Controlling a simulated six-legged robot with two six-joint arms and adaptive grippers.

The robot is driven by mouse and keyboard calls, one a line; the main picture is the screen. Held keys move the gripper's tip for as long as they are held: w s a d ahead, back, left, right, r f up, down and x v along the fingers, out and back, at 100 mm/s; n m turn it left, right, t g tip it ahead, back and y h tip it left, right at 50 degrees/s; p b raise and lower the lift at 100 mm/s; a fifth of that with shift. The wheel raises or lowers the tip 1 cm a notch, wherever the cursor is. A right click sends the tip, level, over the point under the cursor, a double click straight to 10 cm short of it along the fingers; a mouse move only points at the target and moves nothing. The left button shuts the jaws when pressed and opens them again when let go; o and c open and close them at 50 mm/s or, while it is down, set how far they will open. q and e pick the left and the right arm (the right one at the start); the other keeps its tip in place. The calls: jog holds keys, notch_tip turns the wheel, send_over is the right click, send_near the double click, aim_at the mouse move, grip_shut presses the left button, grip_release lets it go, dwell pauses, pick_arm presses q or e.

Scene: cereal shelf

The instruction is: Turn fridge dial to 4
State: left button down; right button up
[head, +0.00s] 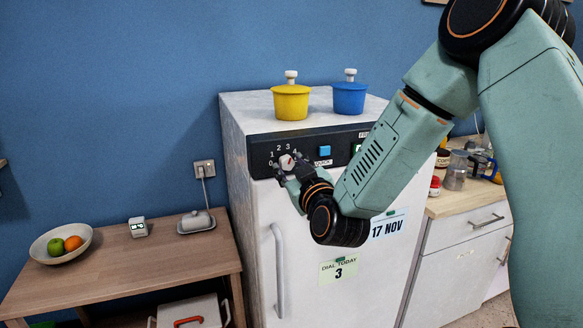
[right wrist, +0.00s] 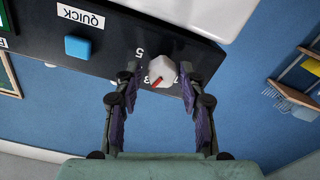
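The fridge dial (head: 287,162) is a pale knob with a red pointer mark, on the dark panel (head: 262,158) of the white fridge (head: 262,205). There, upside down, the dial (right wrist: 163,70) sits between the fingertips of my right gripper (right wrist: 160,76). The gripper is open, with a gap on the left; I cannot tell if the right finger touches. The pointer slants up and right in the head view; its exact number is unclear. My left gripper is not in view.
A blue button (head: 324,150) is right of the dial. A yellow pot (head: 291,103) and a blue pot (head: 349,98) stand on the fridge. A note (head: 338,270) reads "DIAL TODAY 3". A wooden table (head: 130,264) with a fruit bowl (head: 44,248) is at left.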

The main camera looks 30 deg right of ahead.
jog(key=shift+a, duration=0.25)
jog(key=c, duration=0.4)
jog(key=shift+d, duration=0.1)
grip_shut()
jog(key=shift+m, duration=0.3)
jog(key=m+b, duration=0.1)
jog(key=m, duration=0.3)
jog(key=shift+b, duration=0.3)
jog(key=shift+r+m+b, duration=0.1)
jog(key=shift+m+b, duration=0.4)
jog(key=shift+m, duration=1)
jog(key=shift+r, duration=0.1)
jog(key=o, duration=0.8)
grip_release()
